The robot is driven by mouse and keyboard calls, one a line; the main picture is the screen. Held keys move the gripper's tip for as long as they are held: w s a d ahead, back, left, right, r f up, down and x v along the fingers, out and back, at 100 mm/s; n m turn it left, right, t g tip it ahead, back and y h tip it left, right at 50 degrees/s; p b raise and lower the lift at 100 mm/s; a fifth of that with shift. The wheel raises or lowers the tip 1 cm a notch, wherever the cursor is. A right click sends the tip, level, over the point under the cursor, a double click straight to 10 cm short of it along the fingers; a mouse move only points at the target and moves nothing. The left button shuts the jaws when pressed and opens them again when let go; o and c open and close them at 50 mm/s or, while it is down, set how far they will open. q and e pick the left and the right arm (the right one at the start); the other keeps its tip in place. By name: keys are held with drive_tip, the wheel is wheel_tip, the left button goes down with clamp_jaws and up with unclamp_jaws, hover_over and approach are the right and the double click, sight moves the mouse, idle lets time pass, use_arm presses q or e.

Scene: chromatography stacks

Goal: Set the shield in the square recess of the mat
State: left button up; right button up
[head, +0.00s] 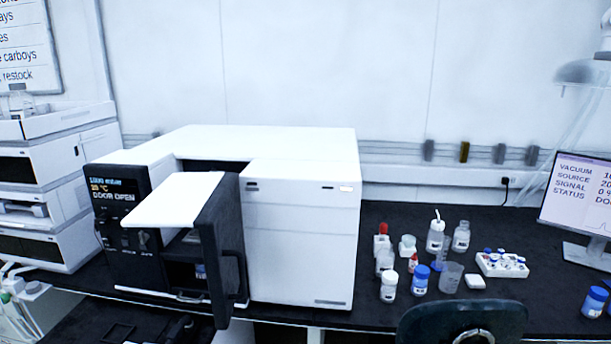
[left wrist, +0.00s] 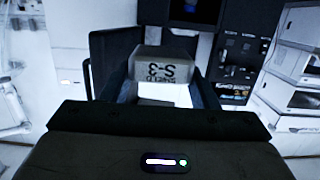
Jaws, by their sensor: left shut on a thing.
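In the left wrist view, my left gripper (left wrist: 165,88) is shut on a pale block-shaped piece marked "S-3" (left wrist: 165,70), which I take to be the shield. The mark appears upside down, and its smaller line is too blurred to read. The two dark fingers lie on either side of it. In the head view I cannot make out the left gripper or the shield. A dark mat (head: 82,322) lies at the lower left edge of the head view, with a square outline (head: 118,333) like a recess. My right gripper is in neither view.
A white instrument (head: 300,235) stands mid-bench, its dark door (head: 222,255) swung open towards me. Stacked white units (head: 45,185) stand to its left. Bottles and a white vial rack (head: 502,265) stand to its right, before a monitor (head: 580,195).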

use_arm(q)
drive_tip(key=s+d+f+y, duration=0.1)
drive_tip(key=s+d, duration=0.3)
drive_tip(key=d, duration=0.9)
drive_tip(key=shift+d+f+n, duration=0.3)
drive_tip(key=shift+f+n, duration=0.1)
drive_tip(key=shift+f, duration=0.15)
drive_tip(key=shift+f, duration=0.1)
